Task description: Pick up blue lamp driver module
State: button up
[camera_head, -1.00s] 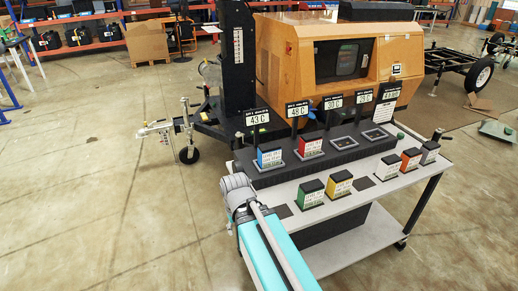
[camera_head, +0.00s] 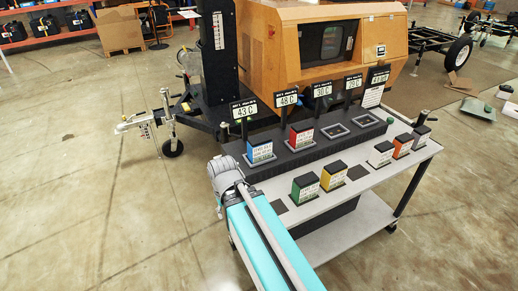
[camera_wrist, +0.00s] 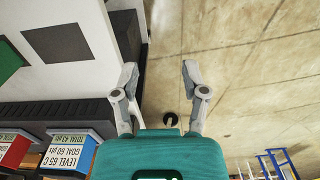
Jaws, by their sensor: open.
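The blue lamp driver module (camera_head: 259,151) stands upright at the left end of the dark raised rack on the cart, below a 43 C sign. It has a black top and a white label. In the wrist view, a blue-edged module (camera_wrist: 70,155) shows at the lower left, partly cut off by the gripper body. My gripper (camera_wrist: 160,75) is open and empty, with bare floor between its fingers and the modules off to its left. In the head view my arm reaches up to the cart's left side; its fingers cannot be made out there.
Sign posts rise behind the rack. Open floor lies left of the cart.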

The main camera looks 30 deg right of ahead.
jog(key=o, duration=0.4)
jog(key=shift+w+d, duration=0.15)
jog(key=shift+o, duration=0.9)
jog(key=shift+w+d+m, duration=0.15)
jog(key=shift+w+m, duration=0.1)
jog(key=shift+m, duration=0.05)
jog(key=m+h+b, duration=0.3)
jog(key=m+h, duration=1.1)
jog(key=m, duration=0.3)
send_near(254, 140)
jog(key=a, duration=0.1)
jog(key=shift+s+r, duration=0.15)
jog(key=shift+r, duration=0.35)
jog(key=shift+f, duration=0.1)
jog(key=shift+y, duration=0.3)
jog(key=b+x, duration=0.3)
jog(key=x, duration=0.4)
jog(key=shift+d+f, duration=0.25)
jog(key=shift+d, duration=0.5)
